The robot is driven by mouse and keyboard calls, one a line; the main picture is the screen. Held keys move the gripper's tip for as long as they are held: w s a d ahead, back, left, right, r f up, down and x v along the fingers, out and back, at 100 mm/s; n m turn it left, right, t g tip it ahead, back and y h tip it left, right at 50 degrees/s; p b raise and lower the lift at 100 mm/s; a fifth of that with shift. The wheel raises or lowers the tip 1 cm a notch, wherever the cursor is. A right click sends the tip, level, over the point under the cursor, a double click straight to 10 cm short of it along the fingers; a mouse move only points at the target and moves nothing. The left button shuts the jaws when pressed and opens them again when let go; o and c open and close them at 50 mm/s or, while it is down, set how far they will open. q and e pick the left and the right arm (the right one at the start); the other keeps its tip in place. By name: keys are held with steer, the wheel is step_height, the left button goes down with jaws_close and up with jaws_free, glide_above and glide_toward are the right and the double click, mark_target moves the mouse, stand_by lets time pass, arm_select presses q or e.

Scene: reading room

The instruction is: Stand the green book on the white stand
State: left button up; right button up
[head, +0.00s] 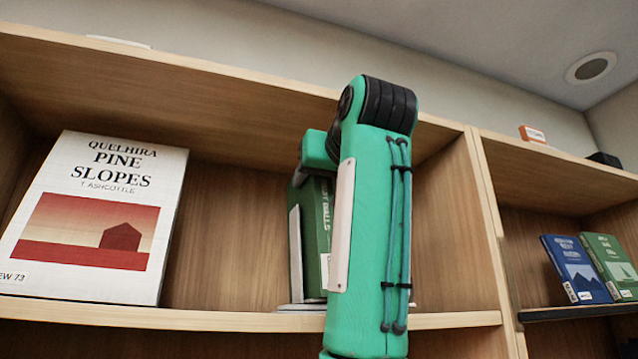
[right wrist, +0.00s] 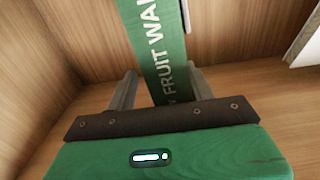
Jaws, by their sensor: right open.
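The green book (head: 325,235) stands upright on the middle shelf, partly hidden behind my right arm. The white stand (head: 296,255) shows as a thin upright plate at the book's left side, with a flat base at the shelf's front edge. The book appears to be on this base. In the right wrist view, the green book (right wrist: 160,45) has its lettered spine between the two fingers of my right gripper (right wrist: 163,78). The fingers are apart, one on each side; contact is not clear. My left gripper is out of view.
A large white book, Pine Slopes (head: 95,220), leans at the left of the same shelf. A wooden divider (head: 462,225) stands to the right. Shelf space right of my arm is clear.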

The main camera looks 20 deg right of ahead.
steer(key=s+b, duration=0.4)
steer(key=s, duration=0.9)
steer(key=shift+d+b, duration=0.2)
steer(key=shift+b, duration=0.1)
